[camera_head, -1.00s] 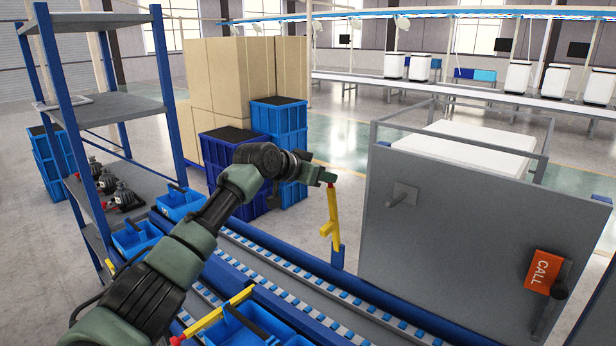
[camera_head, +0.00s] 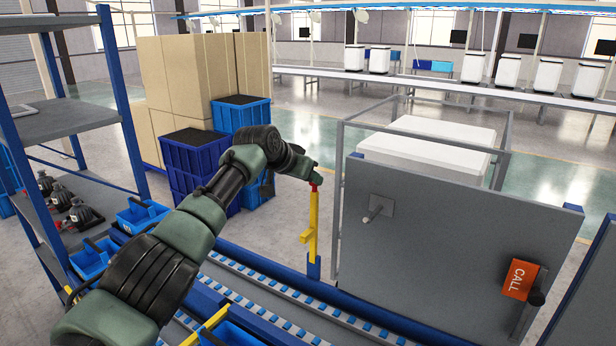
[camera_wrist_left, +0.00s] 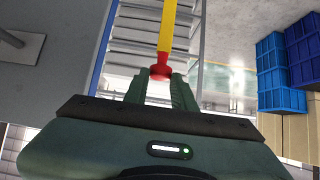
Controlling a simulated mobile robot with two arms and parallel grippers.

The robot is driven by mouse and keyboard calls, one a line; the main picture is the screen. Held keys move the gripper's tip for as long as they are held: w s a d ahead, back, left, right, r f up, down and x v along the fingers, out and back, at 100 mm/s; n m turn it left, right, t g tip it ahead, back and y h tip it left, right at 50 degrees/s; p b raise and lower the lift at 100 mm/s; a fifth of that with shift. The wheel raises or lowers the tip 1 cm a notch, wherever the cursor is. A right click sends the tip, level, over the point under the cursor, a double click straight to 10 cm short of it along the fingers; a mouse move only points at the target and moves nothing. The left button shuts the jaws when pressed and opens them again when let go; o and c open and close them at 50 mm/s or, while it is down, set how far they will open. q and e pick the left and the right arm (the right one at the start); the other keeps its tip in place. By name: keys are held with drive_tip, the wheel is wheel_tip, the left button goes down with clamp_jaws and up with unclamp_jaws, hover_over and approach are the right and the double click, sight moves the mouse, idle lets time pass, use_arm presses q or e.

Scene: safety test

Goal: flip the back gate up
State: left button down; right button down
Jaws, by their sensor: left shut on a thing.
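The back gate is a yellow bar (camera_head: 313,226) with a red tip, standing upright at the far side of the roller conveyor, on a blue post (camera_head: 313,268). My left gripper (camera_head: 314,180) is at its top end, shut on the red tip. In the left wrist view the gripper's two fingers (camera_wrist_left: 161,90) close around the red knob, and the yellow bar (camera_wrist_left: 167,30) runs away from it. A second yellow bar (camera_head: 208,328) lies low at the near side of the conveyor, partly cut off by the frame. My right gripper is not in view.
The conveyor (camera_head: 285,300) with blue rollers runs below. Blue bins (camera_head: 142,215) and a shelf rack (camera_head: 70,118) are at left, with stacked blue crates (camera_head: 190,165) behind my arm.

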use_arm(q)
drive_tip(key=shift+s+a+f, duration=0.1)
drive_tip(key=shift+f, duration=0.1)
drive_tip(key=c, duration=1.1)
unclamp_jaws()
drive_tip(key=shift+r, duration=0.1)
drive_tip(key=b+v, duration=0.5)
drive_tip(key=v, duration=0.2)
drive_tip(key=shift+s+a+r, duration=0.15)
drive_tip(key=shift+s+r, duration=0.05)
drive_tip(key=shift+r, duration=0.05)
drive_tip(key=shift+f, duration=0.1)
